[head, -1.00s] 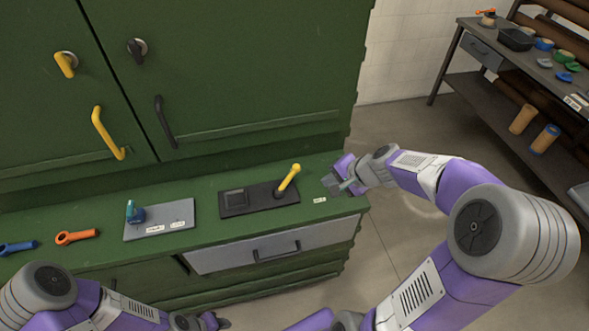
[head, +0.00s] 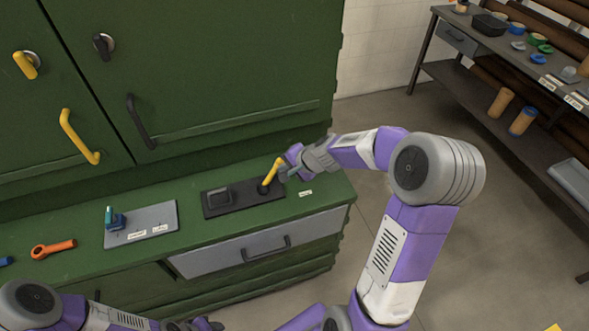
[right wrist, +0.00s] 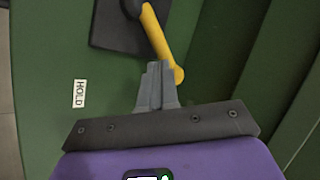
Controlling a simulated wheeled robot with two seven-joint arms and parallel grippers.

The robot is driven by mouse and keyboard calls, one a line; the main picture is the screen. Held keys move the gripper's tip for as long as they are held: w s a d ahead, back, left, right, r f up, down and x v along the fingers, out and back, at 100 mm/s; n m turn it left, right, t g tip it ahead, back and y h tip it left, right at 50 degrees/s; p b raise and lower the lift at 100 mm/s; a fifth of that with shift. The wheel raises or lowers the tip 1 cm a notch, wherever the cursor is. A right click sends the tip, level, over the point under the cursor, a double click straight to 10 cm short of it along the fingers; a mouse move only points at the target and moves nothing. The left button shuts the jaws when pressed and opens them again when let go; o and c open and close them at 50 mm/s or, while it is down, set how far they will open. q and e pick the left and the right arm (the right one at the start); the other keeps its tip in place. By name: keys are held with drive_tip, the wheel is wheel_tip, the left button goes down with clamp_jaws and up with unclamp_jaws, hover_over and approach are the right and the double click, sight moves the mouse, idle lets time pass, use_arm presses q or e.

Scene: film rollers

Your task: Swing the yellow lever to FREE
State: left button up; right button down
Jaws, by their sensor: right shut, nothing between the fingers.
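The yellow lever (head: 271,172) rises from a round dark pivot on a black base plate (head: 217,204) on the green cabinet's ledge. It leans toward the right and the cabinet doors. My right gripper (head: 285,174) is shut and empty, right beside the lever's upper part. In the right wrist view the shut fingertips (right wrist: 158,66) lie beside the end of the yellow lever (right wrist: 158,40); I cannot tell whether they touch. A label reading HOLD (right wrist: 79,93) lies on the ledge; in the head view the label (head: 305,193) is right of the plate. My left gripper (head: 207,325) is low at the bottom edge, its jaws unclear.
A grey plate (head: 160,222) with a teal-and-blue device (head: 114,219) lies left of the lever plate. An orange ring-ended tool (head: 53,249) lies farther left. Cabinet doors with yellow (head: 79,137) and black (head: 140,121) handles rise behind. A workbench (head: 440,70) stands at right.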

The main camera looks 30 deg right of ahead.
drive_tip(key=shift+w, duration=0.2)
drive_tip(key=shift+w+a+f+n+y, duration=0.1)
drive_tip(key=shift+w+n+y, duration=0.1)
drive_tip(key=shift+w+n, duration=0.2)
drive_tip(key=shift+w+a+f+n+y, duration=0.1)
drive_tip(key=shift+w+n+y, duration=0.1)
drive_tip(key=shift+w+n, duration=0.15)
drive_tip(key=shift+s+d, duration=0.2)
drive_tip(key=shift+s+d+r+b, duration=0.25)
drive_tip(key=shift+s+d, duration=0.1)
drive_tip(key=shift+s, duration=0.25)
drive_tip(key=shift+s+d+r+b, duration=0.1)
drive_tip(key=shift+s+d+b, duration=0.1)
drive_tip(key=shift+s+d, duration=0.25)
drive_tip(key=p+v, duration=0.2)
drive_tip(key=v, duration=0.8)
drive_tip(key=shift+s+d+r, duration=0.15)
drive_tip(key=shift+s+d, duration=0.05)
drive_tip(key=shift+d, duration=0.05)
